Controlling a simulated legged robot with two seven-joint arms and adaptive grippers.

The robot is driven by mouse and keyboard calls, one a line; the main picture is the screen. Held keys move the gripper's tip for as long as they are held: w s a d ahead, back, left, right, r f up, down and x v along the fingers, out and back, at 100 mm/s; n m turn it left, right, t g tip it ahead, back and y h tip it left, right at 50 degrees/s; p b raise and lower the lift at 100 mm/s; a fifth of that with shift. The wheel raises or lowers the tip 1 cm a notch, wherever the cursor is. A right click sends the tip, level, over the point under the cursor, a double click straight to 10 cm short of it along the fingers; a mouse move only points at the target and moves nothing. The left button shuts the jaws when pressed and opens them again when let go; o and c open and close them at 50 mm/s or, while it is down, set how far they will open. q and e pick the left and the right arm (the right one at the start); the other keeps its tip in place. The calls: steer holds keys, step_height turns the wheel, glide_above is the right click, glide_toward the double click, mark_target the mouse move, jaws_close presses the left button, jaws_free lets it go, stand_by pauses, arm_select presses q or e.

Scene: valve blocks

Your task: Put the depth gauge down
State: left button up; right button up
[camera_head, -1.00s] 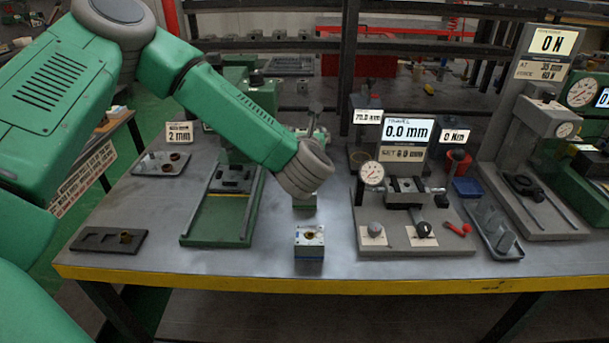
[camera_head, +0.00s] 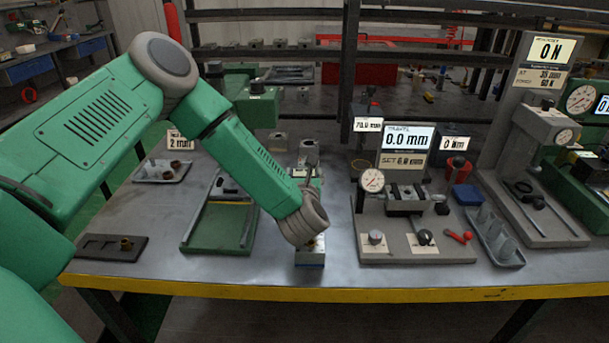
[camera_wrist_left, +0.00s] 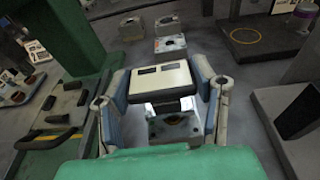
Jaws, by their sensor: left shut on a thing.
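The depth gauge (camera_wrist_left: 160,80) is a pale box with dark display windows in the left wrist view. My left gripper (camera_wrist_left: 161,88) is shut on it, a blue-padded finger on each side. A light metal valve block (camera_wrist_left: 174,126) shows just beyond and below the gauge; I cannot tell whether they touch. In the head view my left wrist covers most of this block (camera_head: 310,258) near the table's front edge, and the fingers and gauge cannot be made out there. My right gripper is not in view.
A green fixture (camera_head: 218,228) and a dark tray (camera_head: 112,247) lie to the left. A grey test stand with a dial (camera_head: 372,181) and knobs stands to the right. More blocks (camera_wrist_left: 170,45) stand behind. Bare table (camera_head: 180,268) shows at the front left.

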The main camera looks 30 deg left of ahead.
arm_select(q)
steer(key=shift+d, duration=0.1)
steer(key=shift+d+f+b, duration=0.15)
steer(key=shift+f+b, duration=0.05)
steer(key=shift+b, duration=0.25)
steer(key=o, duration=1.4)
steer(key=shift+r+p, duration=0.5)
steer(key=shift+p, duration=0.15)
steer(key=b+v, duration=0.1)
steer(key=v, duration=1.1)
steer(key=shift+f, duration=0.15)
